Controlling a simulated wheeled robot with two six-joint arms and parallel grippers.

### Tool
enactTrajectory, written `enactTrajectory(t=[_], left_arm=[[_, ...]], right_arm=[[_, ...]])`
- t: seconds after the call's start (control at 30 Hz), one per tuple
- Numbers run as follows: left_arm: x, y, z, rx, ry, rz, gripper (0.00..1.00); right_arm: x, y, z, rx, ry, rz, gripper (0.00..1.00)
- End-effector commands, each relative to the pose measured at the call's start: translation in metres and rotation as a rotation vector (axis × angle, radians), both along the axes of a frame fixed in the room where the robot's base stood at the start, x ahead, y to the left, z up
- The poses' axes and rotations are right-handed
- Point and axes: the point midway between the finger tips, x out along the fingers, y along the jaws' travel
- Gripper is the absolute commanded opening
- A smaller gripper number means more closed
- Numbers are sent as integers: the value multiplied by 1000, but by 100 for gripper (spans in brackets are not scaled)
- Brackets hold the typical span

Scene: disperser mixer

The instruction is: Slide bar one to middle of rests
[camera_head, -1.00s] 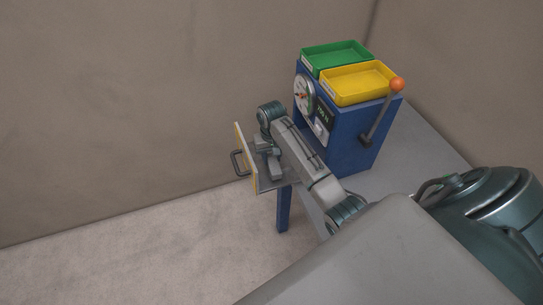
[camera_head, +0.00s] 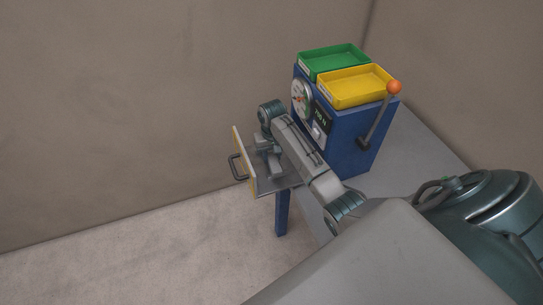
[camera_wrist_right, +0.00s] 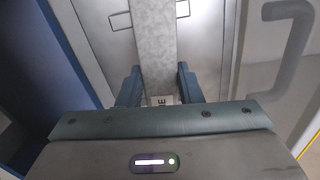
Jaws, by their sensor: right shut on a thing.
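My right gripper (camera_head: 268,166) is down in the pulled-out drawer (camera_head: 271,188) at the left side of the blue machine. In the right wrist view its two blue fingers (camera_wrist_right: 158,88) stand on either side of a grey speckled bar (camera_wrist_right: 156,45) and are shut on it. The bar runs upright in that picture over a pale metal floor (camera_wrist_right: 100,40), and a white label shows at its near end. Dark outlines are on the floor on both sides of the bar. I cannot make out the rests clearly. In the head view my wrist hides the bar. My left gripper is not in view.
The blue machine (camera_head: 349,147) carries a green tray (camera_head: 330,52), a yellow tray (camera_head: 352,98), a dial (camera_head: 301,100) and a lever with an orange knob (camera_head: 394,87). The drawer's front has a dark handle (camera_head: 235,167). Grey table top (camera_head: 415,140) shows right of the machine.

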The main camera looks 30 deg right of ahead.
Motion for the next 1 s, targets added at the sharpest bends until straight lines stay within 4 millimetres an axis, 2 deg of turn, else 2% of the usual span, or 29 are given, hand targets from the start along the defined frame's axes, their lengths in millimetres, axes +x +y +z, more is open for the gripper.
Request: enactTrajectory(t=[0.03,0.13,0.43,0.53,0.67,0.9,0.93,1.0], left_arm=[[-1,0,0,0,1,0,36],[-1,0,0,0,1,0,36],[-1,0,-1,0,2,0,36],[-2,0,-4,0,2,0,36],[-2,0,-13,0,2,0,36],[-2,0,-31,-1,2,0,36],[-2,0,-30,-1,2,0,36],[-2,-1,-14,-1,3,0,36]], right_arm=[[0,0,0,0,0,0,38],[0,0,0,0,0,0,58],[0,0,1,0,0,0,58],[1,0,7,0,-2,1,58],[1,0,26,-1,-5,2,58],[1,0,78,-2,-6,1,58],[0,0,85,-2,-5,1,58],[0,0,98,0,0,0,58]])
